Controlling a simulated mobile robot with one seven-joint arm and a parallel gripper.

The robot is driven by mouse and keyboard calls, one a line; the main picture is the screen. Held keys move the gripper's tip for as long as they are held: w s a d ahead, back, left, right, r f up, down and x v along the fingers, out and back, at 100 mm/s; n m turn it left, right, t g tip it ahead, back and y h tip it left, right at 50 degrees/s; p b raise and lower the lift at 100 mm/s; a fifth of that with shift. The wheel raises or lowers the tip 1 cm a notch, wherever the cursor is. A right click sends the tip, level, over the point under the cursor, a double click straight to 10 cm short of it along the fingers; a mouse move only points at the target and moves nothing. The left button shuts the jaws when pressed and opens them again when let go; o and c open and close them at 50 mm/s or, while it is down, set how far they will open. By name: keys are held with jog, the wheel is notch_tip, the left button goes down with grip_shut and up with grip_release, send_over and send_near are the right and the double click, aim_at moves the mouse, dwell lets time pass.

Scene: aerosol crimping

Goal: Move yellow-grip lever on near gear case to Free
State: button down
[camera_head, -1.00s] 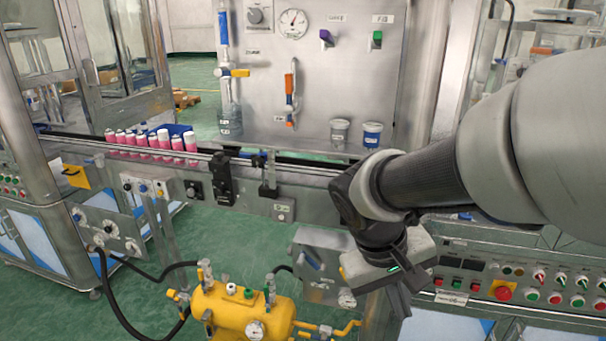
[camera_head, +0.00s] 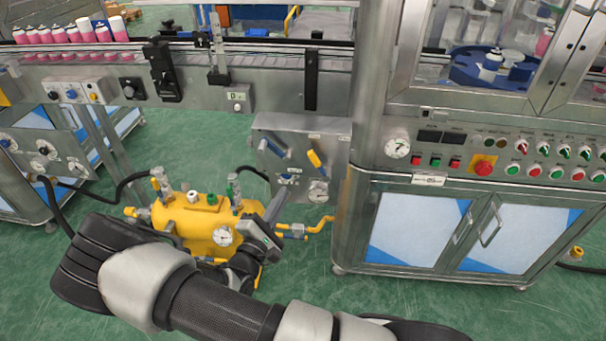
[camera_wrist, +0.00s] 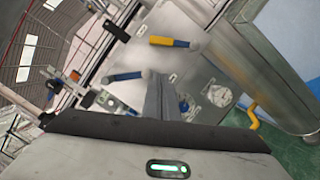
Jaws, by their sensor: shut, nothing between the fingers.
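The grey gear case (camera_head: 300,135) is mounted under the conveyor, left of the control cabinet. Its yellow-grip lever (camera_head: 314,158) sits on the right of the sloped face, grip slanting up to the left. In the wrist view the yellow-grip lever (camera_wrist: 169,41) is near the top, its grip lying to the left of its blue base. A blue-grip lever (camera_head: 272,146) is on the same face, to the left. My gripper (camera_wrist: 161,90) is shut and empty, below and in front of the case face. It appears apart from both levers. In the head view its fingers (camera_head: 275,208) are partly hard to make out.
A yellow tank (camera_head: 205,222) with valves and a gauge stands close beside my gripper. The case also carries a gauge (camera_head: 318,192) and a blue knob (camera_wrist: 184,103). The cabinet (camera_head: 420,225) bounds the right side.

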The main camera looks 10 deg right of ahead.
aim_at(320, 163)
jog(key=shift+n+t+y, duration=0.3)
jog(key=shift+y, duration=0.1)
jog(key=x, duration=0.3)
jog(key=b+x, duration=0.1)
jog(key=x, duration=0.2)
jog(key=f+b+x, duration=0.1)
jog(key=x, duration=0.3)
jog(key=shift+w+a, duration=0.2)
jog(key=shift+s+d+r, duration=0.35)
jog(key=shift+d+r, duration=0.25)
jog(key=shift+d, duration=0.15)
jog(key=shift+s+d+r, duration=0.3)
jog(key=shift+d+r, duration=0.25)
jog(key=shift+d, duration=0.25)
